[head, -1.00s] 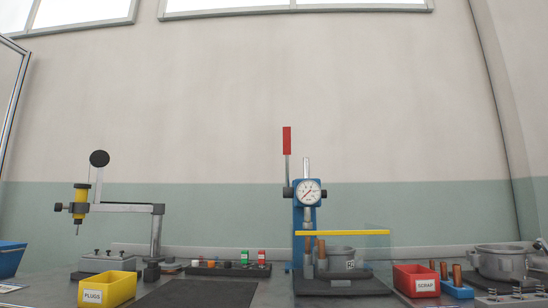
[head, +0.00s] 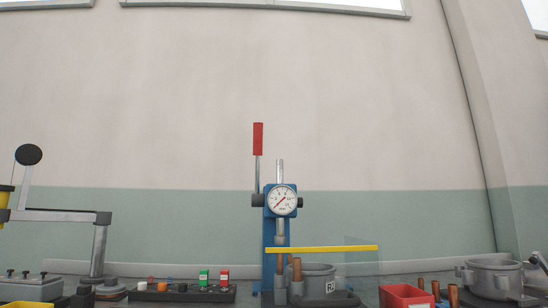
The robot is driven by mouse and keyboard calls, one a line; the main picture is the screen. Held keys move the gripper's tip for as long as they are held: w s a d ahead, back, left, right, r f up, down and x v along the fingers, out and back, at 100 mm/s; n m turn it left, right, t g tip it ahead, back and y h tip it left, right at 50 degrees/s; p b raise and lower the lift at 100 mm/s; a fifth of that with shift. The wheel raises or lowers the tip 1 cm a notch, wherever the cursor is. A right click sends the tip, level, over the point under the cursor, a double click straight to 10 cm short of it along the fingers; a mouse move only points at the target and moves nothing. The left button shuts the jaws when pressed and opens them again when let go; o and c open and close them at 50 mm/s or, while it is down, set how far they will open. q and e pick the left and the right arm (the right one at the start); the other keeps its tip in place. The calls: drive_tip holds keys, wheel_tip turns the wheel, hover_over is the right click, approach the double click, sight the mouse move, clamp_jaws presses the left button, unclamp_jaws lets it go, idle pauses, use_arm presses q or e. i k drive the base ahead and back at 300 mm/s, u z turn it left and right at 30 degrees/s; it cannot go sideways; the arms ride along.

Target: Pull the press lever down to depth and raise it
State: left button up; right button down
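The press (head: 269,230) stands near the middle of the head view, with a blue column and a round white dial gauge (head: 282,200) on its front. Its lever (head: 258,140) has a red grip and points straight up at the left of the press head. A grey metal housing (head: 318,280) with copper-coloured tubes sits at the press base, behind a clear guard with a yellow top bar (head: 320,249). Neither of my grippers shows in the head view.
A jointed arm fixture with a black knob (head: 28,154) stands at the left. A rack with coloured pieces (head: 180,292) lies left of the press. A red bin (head: 405,297), copper tubes (head: 436,290) and another grey housing (head: 494,277) are at the right.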

sight(258, 200)
drive_tip(key=u, duration=1.8)
drive_tip(key=k, duration=0.35)
drive_tip(key=z, duration=0.55)
